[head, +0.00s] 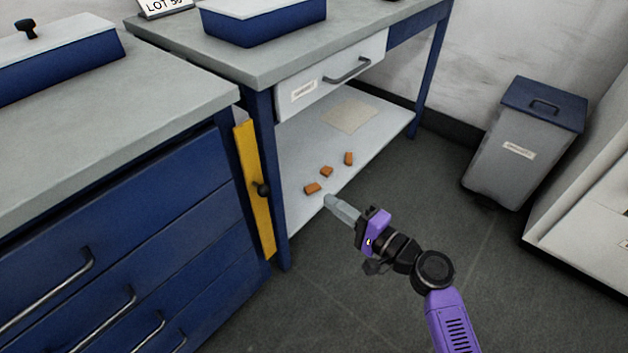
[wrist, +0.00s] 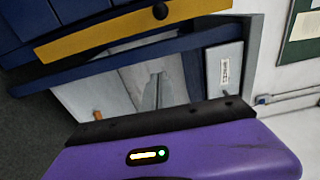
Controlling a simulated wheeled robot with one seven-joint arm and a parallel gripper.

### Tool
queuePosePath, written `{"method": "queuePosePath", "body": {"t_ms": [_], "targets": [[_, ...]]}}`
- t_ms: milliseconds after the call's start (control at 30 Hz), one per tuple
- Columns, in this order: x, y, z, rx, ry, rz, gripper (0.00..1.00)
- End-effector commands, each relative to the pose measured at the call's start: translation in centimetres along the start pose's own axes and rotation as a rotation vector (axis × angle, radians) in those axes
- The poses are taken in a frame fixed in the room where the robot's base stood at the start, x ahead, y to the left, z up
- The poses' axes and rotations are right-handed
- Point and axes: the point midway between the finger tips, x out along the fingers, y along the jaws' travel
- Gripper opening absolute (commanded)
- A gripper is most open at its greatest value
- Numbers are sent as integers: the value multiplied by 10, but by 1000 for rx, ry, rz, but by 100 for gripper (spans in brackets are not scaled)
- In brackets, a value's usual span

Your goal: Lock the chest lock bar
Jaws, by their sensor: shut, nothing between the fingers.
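The lock bar is a tall yellow strip (head: 252,165) at the right front edge of the blue drawer chest (head: 120,235). It stands upright, beside the drawer fronts rather than over them. A black knob (head: 263,190) sits at about its middle. In the wrist view the yellow bar (wrist: 105,36) runs across the top left, with its knob (wrist: 160,12) near the upper edge. My gripper (head: 328,200) is shut and empty, to the right of the bar and apart from it, in front of the bench's lower shelf. Its grey fingers (wrist: 152,92) also show in the wrist view.
A workbench (head: 255,52) with a drawer (head: 330,78) stands right of the chest. Its lower shelf (head: 300,150) holds several small orange-brown blocks (head: 326,171) and a tan sheet (head: 350,117). A lidded grey bin (head: 500,165) stands farther right. The floor (head: 350,290) around my arm is clear.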

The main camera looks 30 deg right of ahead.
Motion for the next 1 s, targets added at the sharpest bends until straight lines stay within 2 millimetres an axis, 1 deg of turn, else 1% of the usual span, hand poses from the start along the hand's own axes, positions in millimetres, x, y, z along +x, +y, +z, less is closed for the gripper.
{"method": "queuePosePath", "body": {"t_ms": [100, 233, 333, 667, 767, 867, 1000], "targets": [[-2, 1, 16, 107, -74, -25, 0], [-4, -4, 28, 160, -128, -45, 0], [-4, -4, 32, 165, -140, -42, 0], [-2, -4, 31, 164, -137, -42, 0], [5, -4, 32, 165, -137, -43, 0], [19, -4, 34, 164, -138, -43, 0], [46, -6, 38, 163, -139, -43, 0]]}}
